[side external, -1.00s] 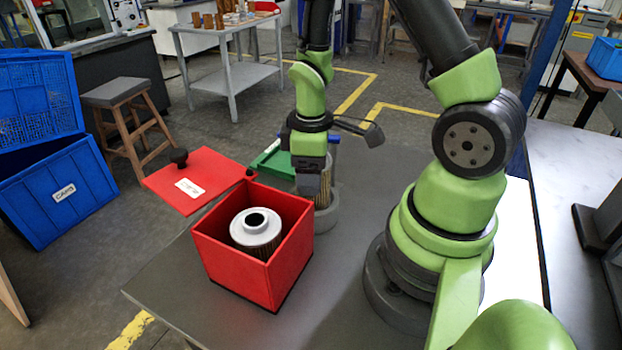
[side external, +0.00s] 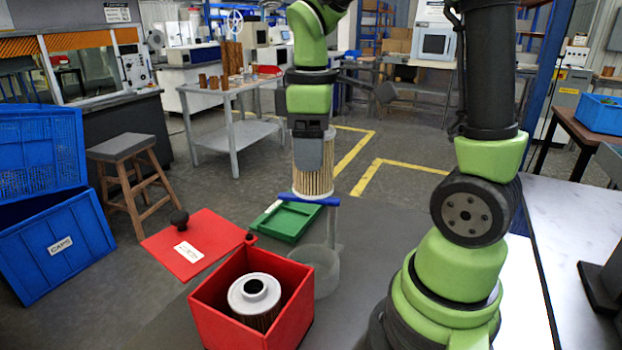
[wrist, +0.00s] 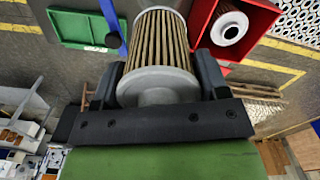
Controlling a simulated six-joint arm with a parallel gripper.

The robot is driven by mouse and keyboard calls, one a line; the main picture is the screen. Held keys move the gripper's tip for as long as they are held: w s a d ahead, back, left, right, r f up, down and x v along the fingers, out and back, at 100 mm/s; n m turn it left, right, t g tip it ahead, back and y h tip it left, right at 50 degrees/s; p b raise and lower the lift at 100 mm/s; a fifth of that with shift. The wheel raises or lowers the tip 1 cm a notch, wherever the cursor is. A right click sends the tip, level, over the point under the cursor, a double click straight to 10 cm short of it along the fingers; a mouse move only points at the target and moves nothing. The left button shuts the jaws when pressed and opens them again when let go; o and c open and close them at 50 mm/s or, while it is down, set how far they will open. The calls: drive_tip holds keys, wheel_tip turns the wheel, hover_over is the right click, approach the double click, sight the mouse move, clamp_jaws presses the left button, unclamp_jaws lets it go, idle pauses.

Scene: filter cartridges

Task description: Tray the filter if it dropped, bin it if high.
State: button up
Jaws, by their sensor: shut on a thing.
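My gripper (side external: 312,152) is shut on a pleated tan filter (side external: 313,180) and holds it upright, raised above the table. In the wrist view the filter (wrist: 158,45) sits between both fingers, its pale end cap towards the camera. A blue bar (side external: 308,200) on a grey post shows just under the filter in the side view. The green tray (side external: 288,222) lies behind the cup.
The red lid (side external: 188,245) with a black knob lies left of the bin. A blue crate marked CAPS (side external: 58,250) and a stool (side external: 120,150) stand at the left. The grey tabletop right of the cup is clear.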

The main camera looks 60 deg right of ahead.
drive_tip(key=shift+w+d+r, duration=0.15)
drive_tip(key=shift+w+r, duration=0.1)
drive_tip(key=shift+r, duration=0.35)
drive_tip(key=shift+w+d+r, duration=0.1)
drive_tip(key=shift+w+r, duration=0.15)
drive_tip(key=shift+r, duration=0.35)
drive_tip(key=w+d, duration=1.2)
drive_tip(key=f, duration=2)
drive_tip(key=shift+a+f, duration=0.1)
drive_tip(key=shift+a, duration=0.15)
drive_tip(key=shift+f, duration=0.55)
drive_tip(key=o, duration=1.1)
drive_tip(key=shift+o, duration=0.3)
